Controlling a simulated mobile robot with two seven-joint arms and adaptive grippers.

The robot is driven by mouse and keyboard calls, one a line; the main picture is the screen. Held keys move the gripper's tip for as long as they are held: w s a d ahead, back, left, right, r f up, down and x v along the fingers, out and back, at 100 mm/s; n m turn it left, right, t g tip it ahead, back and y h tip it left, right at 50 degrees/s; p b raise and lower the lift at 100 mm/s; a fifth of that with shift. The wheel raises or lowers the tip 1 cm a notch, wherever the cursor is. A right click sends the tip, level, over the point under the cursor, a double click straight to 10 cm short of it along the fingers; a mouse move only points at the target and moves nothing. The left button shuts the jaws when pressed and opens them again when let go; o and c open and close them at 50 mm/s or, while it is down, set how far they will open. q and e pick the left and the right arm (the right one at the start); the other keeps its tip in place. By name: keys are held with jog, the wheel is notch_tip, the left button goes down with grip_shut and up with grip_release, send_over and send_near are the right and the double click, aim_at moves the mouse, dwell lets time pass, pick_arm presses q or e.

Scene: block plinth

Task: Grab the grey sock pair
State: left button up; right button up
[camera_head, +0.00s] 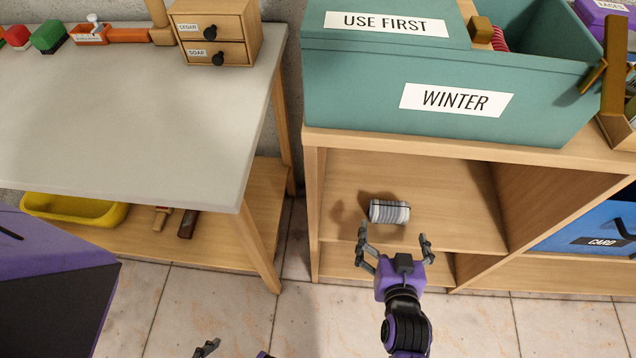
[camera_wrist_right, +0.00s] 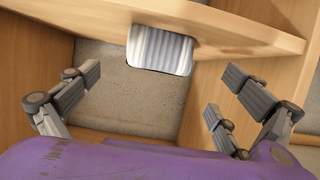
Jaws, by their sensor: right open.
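The grey sock pair (camera_head: 389,212) is a ribbed, rolled bundle lying in the upper left compartment of the wooden shelf unit (camera_head: 312,185).
A teal bin (camera_head: 400,70) labelled WINTER stands on top of the shelf unit. A blue bin (camera_head: 590,225) labelled CARD sits in the right compartment. A grey-topped table (camera_head: 130,110) stands left, with a yellow tray (camera_head: 75,211) below. The compartment around the socks is otherwise clear.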

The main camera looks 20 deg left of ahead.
aim_at(390, 217)
jog(key=shift+r, duration=0.1)
jog(key=b+x, duration=0.1)
jog(key=x, duration=0.5)
jog(key=shift+b, duration=0.3)
jog(key=shift+x, duration=0.9)
jog(key=shift+s, duration=0.1)
